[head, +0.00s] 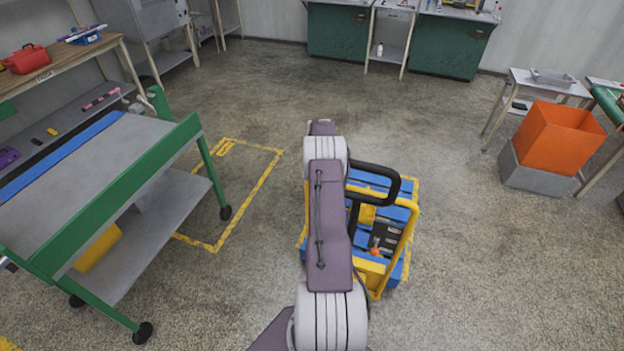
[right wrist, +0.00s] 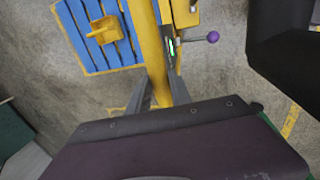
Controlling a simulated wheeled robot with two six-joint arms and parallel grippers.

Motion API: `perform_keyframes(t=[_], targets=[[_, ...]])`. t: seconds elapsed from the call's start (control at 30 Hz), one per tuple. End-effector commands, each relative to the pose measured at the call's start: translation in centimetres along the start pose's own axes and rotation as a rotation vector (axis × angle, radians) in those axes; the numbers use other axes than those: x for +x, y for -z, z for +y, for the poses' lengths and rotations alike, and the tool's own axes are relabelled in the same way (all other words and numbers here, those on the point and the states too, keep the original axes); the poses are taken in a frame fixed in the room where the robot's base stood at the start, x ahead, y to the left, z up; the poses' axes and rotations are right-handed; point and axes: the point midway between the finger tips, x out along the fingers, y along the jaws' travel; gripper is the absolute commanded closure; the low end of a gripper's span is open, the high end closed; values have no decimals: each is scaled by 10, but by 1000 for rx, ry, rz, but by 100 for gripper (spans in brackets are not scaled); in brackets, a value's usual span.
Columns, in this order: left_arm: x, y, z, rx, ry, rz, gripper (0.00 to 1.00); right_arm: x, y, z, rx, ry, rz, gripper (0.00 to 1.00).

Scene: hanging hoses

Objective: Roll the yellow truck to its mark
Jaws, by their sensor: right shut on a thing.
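The yellow truck (head: 388,268) has a blue slatted deck and a yellow tubular handle, and stands on the floor right of centre in the head view. My right arm reaches over it and hides its left part. In the right wrist view my right gripper (right wrist: 158,98) is shut on the truck's yellow handle bar (right wrist: 148,45); the blue deck (right wrist: 98,40) lies beyond at upper left. A yellow outlined floor mark (head: 267,178) with a small label lies left of the truck, partly hidden by a green cart. My left gripper is not seen.
The green-framed cart (head: 150,160) on casters stands at left, overlapping the outlined mark. An orange bin (head: 548,140) on a grey box stands at right. Green cabinets (head: 448,45) line the back wall. Open concrete floor lies behind and right of the truck.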

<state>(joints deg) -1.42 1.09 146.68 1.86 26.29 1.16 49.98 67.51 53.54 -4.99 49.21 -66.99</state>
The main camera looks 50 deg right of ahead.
Motion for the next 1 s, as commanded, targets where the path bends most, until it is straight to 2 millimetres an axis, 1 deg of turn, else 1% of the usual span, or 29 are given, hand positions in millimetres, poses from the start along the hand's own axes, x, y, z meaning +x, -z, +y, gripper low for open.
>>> perform_keyframes(t=[0.03, 0.1, 0.4, 0.43, 0.47, 0.5, 0.83, 0.9, 0.97, 1.0], targets=[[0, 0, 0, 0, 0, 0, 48, -1, 0, 4, -1, -12, 4, 100], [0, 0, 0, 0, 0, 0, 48, -1, -1, 6, -1, -14, 5, 100], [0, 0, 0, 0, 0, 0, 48, -2, -1, 8, 0, -17, 6, 100], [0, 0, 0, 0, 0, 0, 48, -2, -1, 7, 0, -17, 6, 72], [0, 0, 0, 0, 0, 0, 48, -2, -1, 7, 0, -17, 6, 64], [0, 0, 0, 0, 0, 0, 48, -2, -2, 7, 0, -16, 6, 53], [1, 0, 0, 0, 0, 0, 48, -4, -2, 6, 0, -14, 4, 53], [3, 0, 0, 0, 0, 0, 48, -11, -2, 7, 0, -15, 5, 53], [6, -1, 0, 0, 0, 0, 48, -24, -1, 7, 0, -18, 6, 53], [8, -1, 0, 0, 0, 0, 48, -33, -1, 7, 0, -18, 6, 53]])
